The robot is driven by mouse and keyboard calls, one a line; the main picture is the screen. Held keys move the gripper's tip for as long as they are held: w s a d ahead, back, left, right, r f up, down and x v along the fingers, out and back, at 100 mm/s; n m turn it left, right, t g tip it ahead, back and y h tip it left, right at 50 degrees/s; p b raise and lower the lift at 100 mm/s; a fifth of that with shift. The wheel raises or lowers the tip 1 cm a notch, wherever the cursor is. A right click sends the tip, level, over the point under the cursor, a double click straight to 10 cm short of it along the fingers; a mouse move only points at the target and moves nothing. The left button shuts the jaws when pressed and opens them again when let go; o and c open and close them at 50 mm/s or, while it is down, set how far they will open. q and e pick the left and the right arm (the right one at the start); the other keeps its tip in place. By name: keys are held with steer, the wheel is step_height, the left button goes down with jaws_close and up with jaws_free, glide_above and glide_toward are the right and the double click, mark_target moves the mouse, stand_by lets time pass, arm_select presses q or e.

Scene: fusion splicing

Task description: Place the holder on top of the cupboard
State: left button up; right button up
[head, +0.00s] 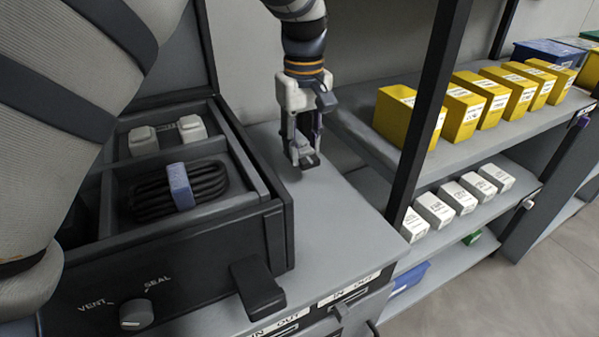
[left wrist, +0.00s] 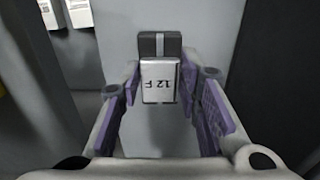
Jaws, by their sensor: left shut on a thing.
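The holder (left wrist: 160,82) is a small block with a white label reading "12 F" and a dark end, seen between the fingers in the left wrist view. In the head view it shows as a small dark and grey piece (head: 309,161) at the fingertips. My left gripper (head: 303,150) points down and is shut on the holder. It is over the cupboard's grey top (head: 335,220), right of the black case. I cannot tell whether the holder touches the top. My right gripper is not in view.
An open black case (head: 180,262) with a coiled black cable (head: 155,198) stands left of the gripper. A dark shelf post (head: 428,105) and shelves with yellow bins (head: 462,110) and white boxes (head: 434,210) are to the right. The cupboard top's front part is clear.

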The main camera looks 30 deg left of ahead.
mark_target(303, 181)
arm_select(q)
steer(key=shift+f, duration=2.8)
steer(key=shift+f, duration=0.15)
steer(key=o, duration=1.2)
step_height(303, 181, up, 12)
steer(key=shift+r, duration=0.2)
steer(key=shift+d, duration=0.1)
